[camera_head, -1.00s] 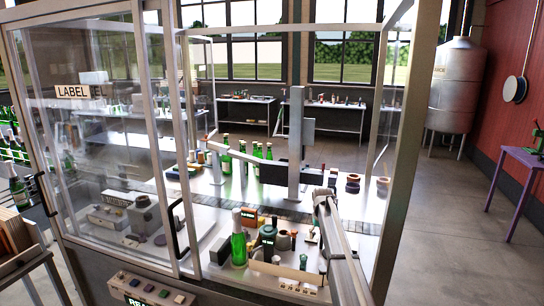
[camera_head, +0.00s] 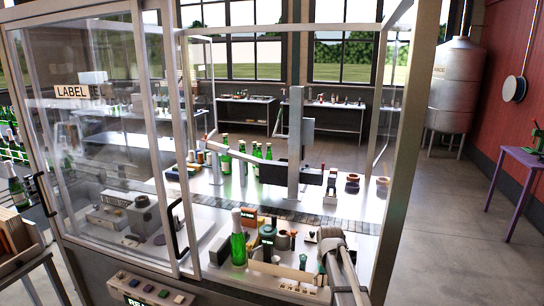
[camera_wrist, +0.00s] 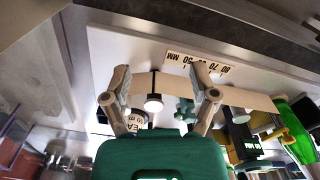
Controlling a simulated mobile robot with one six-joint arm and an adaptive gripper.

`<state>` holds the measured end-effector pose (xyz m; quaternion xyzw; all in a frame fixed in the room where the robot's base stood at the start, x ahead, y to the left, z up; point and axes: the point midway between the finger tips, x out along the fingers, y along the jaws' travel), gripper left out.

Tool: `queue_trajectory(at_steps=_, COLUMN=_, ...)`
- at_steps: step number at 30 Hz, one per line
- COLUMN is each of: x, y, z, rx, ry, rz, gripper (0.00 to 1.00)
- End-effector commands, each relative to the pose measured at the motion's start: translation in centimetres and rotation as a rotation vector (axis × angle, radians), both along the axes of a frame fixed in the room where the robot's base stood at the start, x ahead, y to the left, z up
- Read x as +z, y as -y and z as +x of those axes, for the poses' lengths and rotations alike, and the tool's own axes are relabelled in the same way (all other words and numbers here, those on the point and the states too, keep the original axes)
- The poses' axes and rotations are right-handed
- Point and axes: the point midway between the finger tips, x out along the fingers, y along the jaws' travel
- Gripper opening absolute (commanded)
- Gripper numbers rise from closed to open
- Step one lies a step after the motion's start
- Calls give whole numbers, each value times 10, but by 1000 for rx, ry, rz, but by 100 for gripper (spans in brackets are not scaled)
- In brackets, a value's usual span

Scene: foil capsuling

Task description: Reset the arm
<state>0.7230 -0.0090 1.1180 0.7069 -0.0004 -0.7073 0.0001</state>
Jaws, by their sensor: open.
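My gripper (camera_wrist: 160,72) is open in the wrist view, its two grey fingers spread wide with nothing held between them. A pale strip with a ruler label (camera_wrist: 198,63) and a dark round-ended part with a white rim (camera_wrist: 153,103) lie beyond the fingers. In the head view my arm reaches in from the lower right, over the front right of the machine's deck. Its wrist (camera_head: 330,240) is bent there, and the gripper's fingers cannot be made out.
A green bottle (camera_head: 238,245) stands on the front deck, left of my arm, near a dark green-black tool (camera_head: 268,238). Several bottles stand behind the conveyor (camera_head: 285,214). The machine's right frame post (camera_head: 405,150) rises close to my arm. A glazed door (camera_head: 95,140) is at left.

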Motion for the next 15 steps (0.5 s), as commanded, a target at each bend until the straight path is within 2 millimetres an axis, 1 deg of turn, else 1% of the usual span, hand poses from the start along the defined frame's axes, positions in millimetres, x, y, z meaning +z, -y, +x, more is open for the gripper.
queue_trajectory(at_steps=1, x=0, y=-1, z=-31, rx=0, ry=0, rz=0, gripper=76)
queue_trajectory(at_steps=3, x=0, y=-3, z=-58, rx=0, ry=0, rz=0, gripper=76)
queue_trajectory(at_steps=6, x=0, y=-4, z=-92, rx=0, ry=0, rz=0, gripper=76)
queue_trajectory(at_steps=9, x=0, y=-5, z=-119, rx=0, ry=0, rz=0, gripper=76)
queue_trajectory(at_steps=15, x=0, y=-7, z=-159, rx=-1, ry=0, rz=0, gripper=76)
